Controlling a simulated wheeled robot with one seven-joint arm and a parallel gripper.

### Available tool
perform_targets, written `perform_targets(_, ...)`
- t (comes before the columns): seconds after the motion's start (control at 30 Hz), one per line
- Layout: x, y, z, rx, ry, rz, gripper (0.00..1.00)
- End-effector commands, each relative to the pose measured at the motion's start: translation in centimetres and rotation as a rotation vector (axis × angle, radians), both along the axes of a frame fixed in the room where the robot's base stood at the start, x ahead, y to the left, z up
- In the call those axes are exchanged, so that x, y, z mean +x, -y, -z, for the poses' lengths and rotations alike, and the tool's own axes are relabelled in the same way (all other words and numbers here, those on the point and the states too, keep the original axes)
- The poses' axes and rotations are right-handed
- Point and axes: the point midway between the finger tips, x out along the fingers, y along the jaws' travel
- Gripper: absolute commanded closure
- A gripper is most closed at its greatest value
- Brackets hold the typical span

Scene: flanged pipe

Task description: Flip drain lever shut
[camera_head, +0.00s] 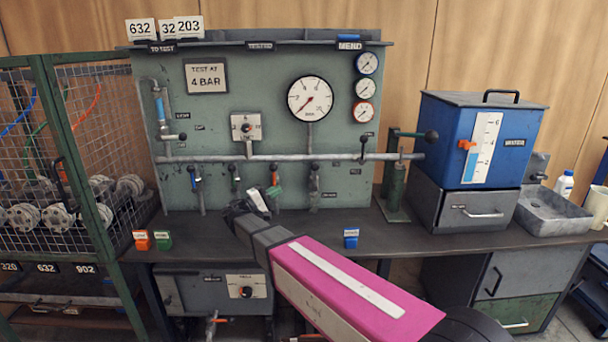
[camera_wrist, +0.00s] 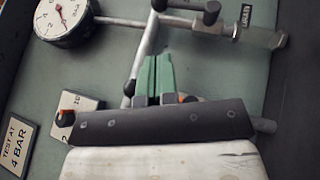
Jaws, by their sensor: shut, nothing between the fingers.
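My gripper (camera_head: 273,190) is in front of the panel, close to the red-orange lever. In the wrist view its green fingers (camera_wrist: 159,62) are together and empty, beside the pipe. An orange bit (camera_wrist: 188,98) shows beside the fingers, partly hidden; contact is unclear.
A large round gauge (camera_head: 310,98) and a control box (camera_head: 246,127) sit above the pipe. Small orange, green and blue blocks stand on the bench (camera_head: 305,242). A blue tank (camera_head: 478,138) stands at right, a mesh cage (camera_head: 105,125) at left. Another lever (camera_head: 212,325) shows under the bench.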

Motion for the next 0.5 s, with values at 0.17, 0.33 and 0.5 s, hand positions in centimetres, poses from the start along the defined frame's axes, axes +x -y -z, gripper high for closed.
perform_targets(0.17, 0.5, 0.9, -0.3, 0.000, 0.001, 0.002, 1.00)
perform_targets(0.33, 1.8, 3.2, -1.2, 0.000, 0.000, 0.003, 1.00)
perform_targets(0.5, 3.3, 5.9, -2.2, 0.001, 0.000, 0.002, 1.00)
